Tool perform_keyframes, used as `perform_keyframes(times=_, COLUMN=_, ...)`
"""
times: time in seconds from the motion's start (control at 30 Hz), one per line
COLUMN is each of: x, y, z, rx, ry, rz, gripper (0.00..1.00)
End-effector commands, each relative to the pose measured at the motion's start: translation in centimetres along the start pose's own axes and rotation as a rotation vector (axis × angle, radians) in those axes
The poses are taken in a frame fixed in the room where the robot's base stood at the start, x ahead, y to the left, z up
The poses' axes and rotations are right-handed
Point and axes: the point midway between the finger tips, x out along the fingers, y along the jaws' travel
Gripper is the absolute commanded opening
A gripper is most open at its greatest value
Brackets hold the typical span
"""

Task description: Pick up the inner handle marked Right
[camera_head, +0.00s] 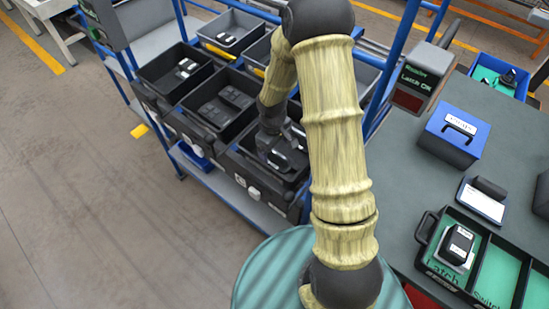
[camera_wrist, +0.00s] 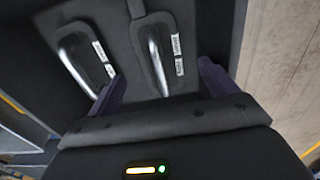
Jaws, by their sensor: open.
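In the wrist view, two handles with silver-grey grips lie in a dark bin, each with a small white label. One handle (camera_wrist: 80,60) is at the left and the other (camera_wrist: 157,60) is near the middle. The label print is too small to read surely, so I cannot tell which is marked Right. My gripper (camera_wrist: 160,85) is open, with one purple-grey finger on each side of the lower end of the middle handle. In the head view my gripper (camera_head: 277,150) is down at the front bin (camera_head: 240,160) of the rack, and my arm partly hides it.
Neighbouring rack bins hold dark parts (camera_head: 232,97) and other small items. Bin walls and blue rack posts (camera_head: 398,60) stand close around. At the right, a bench carries a blue box (camera_head: 453,137) and a green-lined tray marked Latch (camera_head: 432,262). The floor at left is clear.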

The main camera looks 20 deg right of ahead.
Motion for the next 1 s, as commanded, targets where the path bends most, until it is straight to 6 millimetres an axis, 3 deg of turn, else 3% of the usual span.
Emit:
perform_keyframes(times=0.43, x=4.8, y=-0.5, z=-0.2, rx=-0.011, ry=-0.001, rz=-0.001, gripper=0.85)
perform_keyframes(times=1.0, x=5.1, y=-0.4, z=-0.1, rx=-0.008, ry=0.0, rz=0.0, gripper=0.85)
